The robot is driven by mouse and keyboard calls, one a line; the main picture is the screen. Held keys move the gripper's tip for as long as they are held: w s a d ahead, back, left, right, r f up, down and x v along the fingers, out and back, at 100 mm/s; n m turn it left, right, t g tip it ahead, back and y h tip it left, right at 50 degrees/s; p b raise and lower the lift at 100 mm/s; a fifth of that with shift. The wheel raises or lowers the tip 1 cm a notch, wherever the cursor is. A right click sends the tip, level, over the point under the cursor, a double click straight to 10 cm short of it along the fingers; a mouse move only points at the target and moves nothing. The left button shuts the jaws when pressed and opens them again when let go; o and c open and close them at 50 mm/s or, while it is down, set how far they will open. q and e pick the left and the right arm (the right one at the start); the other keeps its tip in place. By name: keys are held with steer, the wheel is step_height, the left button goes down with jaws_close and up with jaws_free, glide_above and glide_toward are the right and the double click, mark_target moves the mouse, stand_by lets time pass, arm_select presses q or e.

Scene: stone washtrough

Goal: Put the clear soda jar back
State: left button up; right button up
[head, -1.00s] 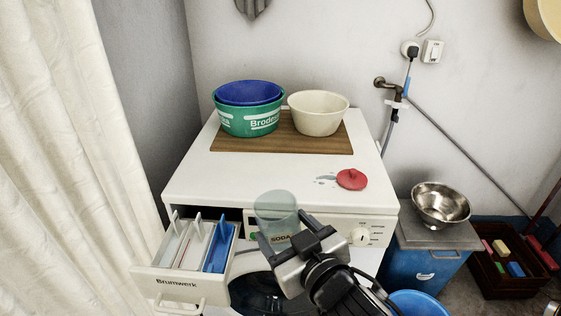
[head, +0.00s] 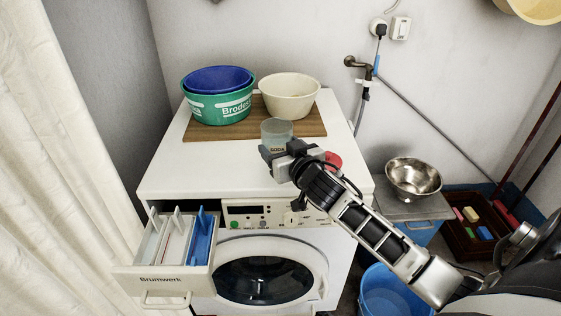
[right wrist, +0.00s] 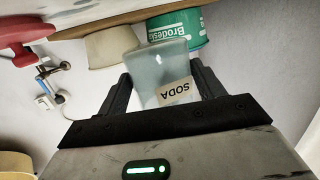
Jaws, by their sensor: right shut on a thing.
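The clear soda jar (head: 276,130) is a see-through, greyish tumbler with a SODA label. It is in my right gripper (head: 283,151), whose fingers are shut on its sides. In the head view the jar appears at the front edge of the wooden board (head: 215,131) on the washing machine (head: 165,180). I cannot tell whether it touches the top. In the upside-down right wrist view the jar (right wrist: 160,68) sits between both fingers (right wrist: 162,100). A red lid (head: 334,159) lies on the machine top, partly hidden by my gripper. My left gripper is not in view.
A green tub (head: 215,108) with a blue tub (head: 217,78) inside and a cream bowl (head: 290,97) stand on the board, close behind the jar. The detergent drawer (head: 165,255) is pulled out. A steel bowl (head: 413,180) and a blue bucket (head: 395,292) are at right.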

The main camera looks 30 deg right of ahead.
steer(key=shift+w+d+f, duration=0.3)
steer(key=shift+w+f, duration=0.3)
steer(key=shift+f, duration=0.1)
steer(key=shift+w+d+f, duration=0.1)
steer(key=shift+w+f, duration=0.05)
steer(key=shift+f, duration=0.8)
steer(key=shift+w+f, duration=0.1)
steer(key=shift+f, duration=0.8)
steer(key=shift+f+b, duration=0.15)
steer(key=shift+b, duration=0.2)
steer(key=o, duration=1.1)
